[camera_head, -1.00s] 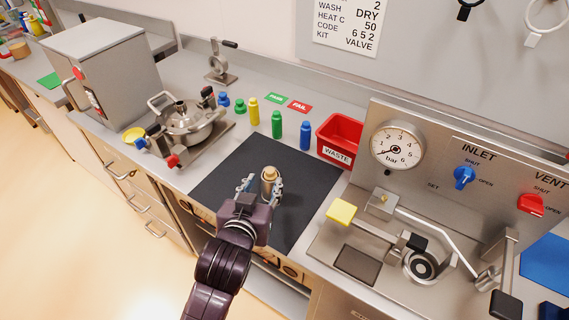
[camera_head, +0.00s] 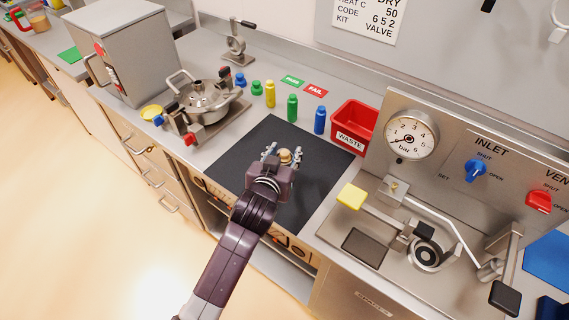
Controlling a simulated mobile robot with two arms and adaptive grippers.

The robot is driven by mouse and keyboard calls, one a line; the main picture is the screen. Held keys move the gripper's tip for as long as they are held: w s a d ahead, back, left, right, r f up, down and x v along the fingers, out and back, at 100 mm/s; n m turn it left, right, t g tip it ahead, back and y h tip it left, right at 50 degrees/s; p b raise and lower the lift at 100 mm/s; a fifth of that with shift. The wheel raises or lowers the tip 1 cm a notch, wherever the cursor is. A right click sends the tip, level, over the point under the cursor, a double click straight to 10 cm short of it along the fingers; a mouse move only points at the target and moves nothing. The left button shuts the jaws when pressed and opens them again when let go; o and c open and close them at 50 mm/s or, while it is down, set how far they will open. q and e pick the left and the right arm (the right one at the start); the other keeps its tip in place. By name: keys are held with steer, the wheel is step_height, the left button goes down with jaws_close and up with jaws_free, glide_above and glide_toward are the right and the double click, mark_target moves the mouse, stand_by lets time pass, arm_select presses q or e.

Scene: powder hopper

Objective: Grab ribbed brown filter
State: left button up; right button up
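A small brown filter (camera_head: 285,156) stands on the black mat (camera_head: 237,150) on the worktop. Only its pale tan top shows, and my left gripper hides the body, so its ribs cannot be made out. My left gripper (camera_head: 283,154) reaches in from the front, low over the mat. Its two fingers are spread, one on each side of the filter, with a gap visible on the left side. Whether the right finger touches it I cannot tell. My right gripper is not in view.
Behind the mat stand green (camera_head: 292,108) and blue (camera_head: 320,120) bottles and a red waste bin (camera_head: 352,128). A metal hopper pot (camera_head: 205,98) is at left. A gauge panel and a fixture with a yellow pad (camera_head: 351,196) are at right.

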arm_select(q)
jaws_close()
steer(key=shift+r, duration=0.15)
stand_by(0.4)
